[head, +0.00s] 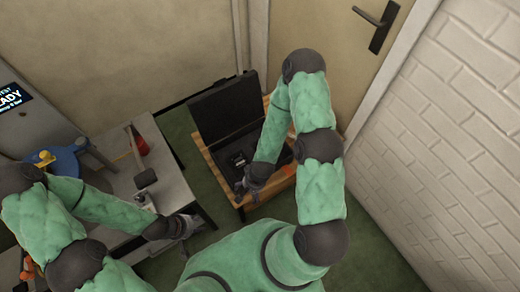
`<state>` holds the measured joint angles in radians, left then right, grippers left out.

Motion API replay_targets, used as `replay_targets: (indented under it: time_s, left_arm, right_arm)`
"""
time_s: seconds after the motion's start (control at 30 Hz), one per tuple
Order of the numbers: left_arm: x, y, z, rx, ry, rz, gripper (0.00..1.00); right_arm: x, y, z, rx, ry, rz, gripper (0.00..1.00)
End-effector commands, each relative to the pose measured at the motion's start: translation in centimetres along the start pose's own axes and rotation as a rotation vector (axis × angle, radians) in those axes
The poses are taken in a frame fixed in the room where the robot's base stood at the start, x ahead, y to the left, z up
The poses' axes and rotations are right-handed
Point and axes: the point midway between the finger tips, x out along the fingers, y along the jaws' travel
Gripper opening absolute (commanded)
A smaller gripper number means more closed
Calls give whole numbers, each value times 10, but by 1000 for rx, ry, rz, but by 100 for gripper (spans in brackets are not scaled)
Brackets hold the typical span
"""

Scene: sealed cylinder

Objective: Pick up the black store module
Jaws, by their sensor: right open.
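An open black case (222,108) lies on a small wooden table, its lid raised toward the back wall. A small dark object (238,158) with light marks sits inside it; it may be the black store module, but it is too small to be sure. My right gripper (242,190) is open over the front left part of the case and table, just in front of that object. My forearm hides the right part of the case. My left gripper (195,222) is at the front right corner of the grey bench; its fingers are too small to read.
A screen stands at far left. A white brick wall (450,130) bounds the right. Green floor shows between bench and table.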

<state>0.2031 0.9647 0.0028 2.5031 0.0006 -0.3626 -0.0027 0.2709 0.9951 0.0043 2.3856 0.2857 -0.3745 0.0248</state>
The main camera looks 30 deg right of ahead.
Motion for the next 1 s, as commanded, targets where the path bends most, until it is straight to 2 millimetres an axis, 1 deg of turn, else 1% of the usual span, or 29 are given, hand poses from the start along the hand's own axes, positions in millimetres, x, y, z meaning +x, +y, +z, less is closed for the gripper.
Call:
replay_targets:
  time_s: [0.03,0.17,0.27,0.4,0.6,0.8,1.0]
  left_arm:
    - [-2,1,0,1,1,0,40]
    - [-8,3,0,1,1,0,40]
    - [-14,5,0,1,1,0,40]
    - [-22,8,0,1,1,0,40]
    - [-30,11,1,1,1,0,40]
    - [-32,11,1,0,1,0,40]
    - [-32,11,1,0,1,0,40]
  right_arm:
    - [1,3,-12,64,21,14,88]
    - [2,11,-43,248,77,53,88]
    - [1,19,-69,417,127,83,88]
    - [-4,32,-110,707,206,121,88]
    - [-10,48,-162,1149,306,149,88]
    - [-15,56,-203,1593,366,140,88]
    - [-18,52,-238,2031,372,100,88]
